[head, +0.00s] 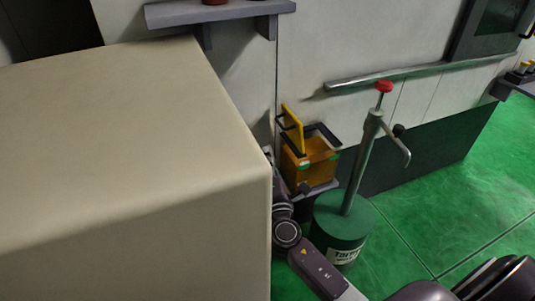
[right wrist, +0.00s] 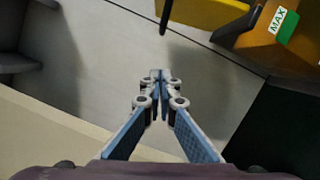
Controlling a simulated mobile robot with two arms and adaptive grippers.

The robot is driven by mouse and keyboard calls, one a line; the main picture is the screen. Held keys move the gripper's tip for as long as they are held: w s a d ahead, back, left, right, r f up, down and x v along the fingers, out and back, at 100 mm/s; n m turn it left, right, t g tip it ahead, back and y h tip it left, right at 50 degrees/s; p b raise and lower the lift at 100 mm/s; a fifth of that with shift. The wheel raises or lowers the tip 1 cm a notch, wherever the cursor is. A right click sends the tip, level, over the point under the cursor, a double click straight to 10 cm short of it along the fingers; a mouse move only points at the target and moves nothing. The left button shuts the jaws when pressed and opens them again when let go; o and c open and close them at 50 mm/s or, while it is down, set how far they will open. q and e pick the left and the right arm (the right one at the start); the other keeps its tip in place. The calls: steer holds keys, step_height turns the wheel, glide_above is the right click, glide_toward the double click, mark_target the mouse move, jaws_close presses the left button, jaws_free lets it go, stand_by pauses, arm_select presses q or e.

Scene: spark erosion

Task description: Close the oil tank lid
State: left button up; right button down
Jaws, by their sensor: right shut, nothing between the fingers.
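The oil tank (head: 318,167) is an amber box with a dark rim, standing against the wall on a small grey shelf. Its yellow lid (head: 291,130) stands raised, steeply tilted, at the tank's left side. In the right wrist view the lid (right wrist: 205,12) shows at the top, and the tank (right wrist: 285,45) with a green MAX label is at the upper right. My right gripper (right wrist: 157,76) is shut and empty, apart from the lid and tank. In the head view it is mostly hidden at the beige block's edge, left of the tank. My left gripper is not in view.
A large beige block (head: 130,170) fills the left of the head view, close beside my right arm. A green canister (head: 338,228) with a metal pump and red knob stands right of the tank. A wall rail (head: 420,73) runs behind. Green floor is free at right.

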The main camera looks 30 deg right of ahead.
steer(key=w+d+r+p, duration=0.2)
steer(key=w+d, duration=0.3)
steer(key=shift+w+d, duration=0.25)
steer(key=shift+w, duration=0.05)
steer(key=shift+p, duration=0.3)
